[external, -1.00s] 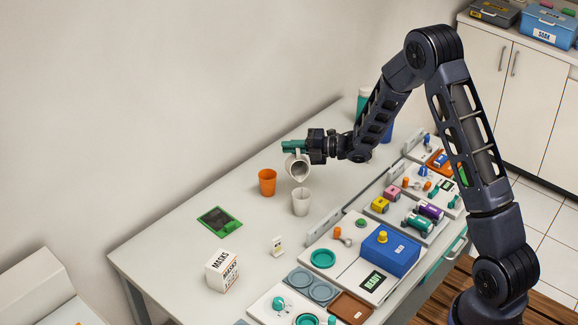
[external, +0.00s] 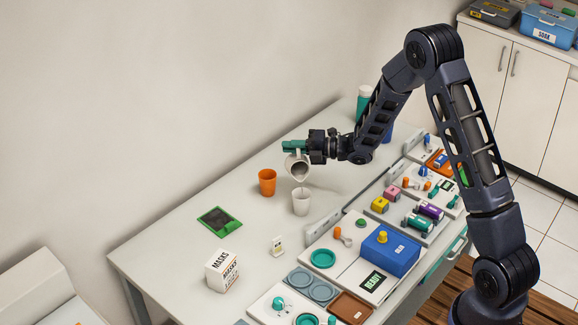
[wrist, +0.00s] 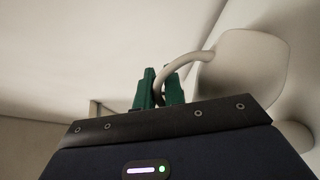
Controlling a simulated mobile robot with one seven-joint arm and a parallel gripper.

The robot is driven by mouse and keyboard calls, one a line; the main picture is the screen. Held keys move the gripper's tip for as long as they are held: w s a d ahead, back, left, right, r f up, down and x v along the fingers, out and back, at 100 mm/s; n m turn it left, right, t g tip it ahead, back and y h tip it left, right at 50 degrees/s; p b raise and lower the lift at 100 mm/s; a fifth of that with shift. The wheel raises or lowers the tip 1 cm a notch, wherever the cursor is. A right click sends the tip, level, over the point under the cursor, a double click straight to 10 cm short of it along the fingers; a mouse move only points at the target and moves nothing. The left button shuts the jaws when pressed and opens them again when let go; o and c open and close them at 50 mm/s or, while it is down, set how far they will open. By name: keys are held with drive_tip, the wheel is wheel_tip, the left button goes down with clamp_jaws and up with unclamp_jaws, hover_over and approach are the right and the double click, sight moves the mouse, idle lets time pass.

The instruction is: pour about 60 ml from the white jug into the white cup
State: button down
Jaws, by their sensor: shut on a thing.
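The white jug (external: 297,170) is held tilted above the table, its open mouth facing down toward the white cup (external: 301,203). My gripper (external: 293,147) has green fingers and is shut on the jug's handle. In the wrist view the green fingers (wrist: 158,87) close around the curved handle (wrist: 187,62), with the jug body (wrist: 246,68) to the right. The white cup stands upright on the table, just below the jug's lip and apart from it. A thin stream between lip and cup is too small to tell. The liquid level in the cup is not clear.
An orange cup (external: 267,182) stands close to the left of the white cup. A green-framed pad (external: 219,221) and a masks box (external: 222,270) lie further left. Trays with a blue box (external: 389,253) line the table's right side. The table behind the orange cup is clear.

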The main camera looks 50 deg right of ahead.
drive_tip(key=shift+w+d+f+m+g, duration=0.3)
drive_tip(key=shift+w+d+f+m, duration=0.3)
drive_tip(key=shift+m, duration=0.3)
drive_tip(key=shift+w+d+f+m+g+y, duration=0.1)
drive_tip(key=shift+w+d+f+m+g, duration=0.2)
drive_tip(key=shift+f+m, duration=0.25)
drive_tip(key=shift+w+d+f+m+g+y, duration=0.15)
drive_tip(key=shift+w+f+m+g, duration=0.15)
drive_tip(key=shift+f+m, duration=0.3)
drive_tip(key=shift+w+d+f+m+g+y, duration=0.1)
drive_tip(key=shift+w+d+f+m+g, duration=0.2)
drive_tip(key=shift+f+m, duration=0.25)
drive_tip(key=shift+w+d+f+b, duration=0.15)
drive_tip(key=shift+w+f+b, duration=0.1)
drive_tip(key=shift+f+b, duration=0.1)
drive_tip(key=shift+w+d+f+m+g+y+b, duration=0.2)
drive_tip(key=shift+w+d+f+m+g, duration=0.2)
drive_tip(key=shift+w+d+f+m, duration=0.4)
drive_tip(key=shift+w+d+f+m+g+y+b, duration=0.25)
drive_tip(key=shift+w+d+f+m+g, duration=0.25)
drive_tip(key=shift+w+f+m, duration=0.4)
drive_tip(key=shift+w+d+f+m+g+y+b, duration=0.2)
drive_tip(key=shift+w+d+f+m+g, duration=0.1)
drive_tip(key=shift+w+d+f+m, duration=0.6)
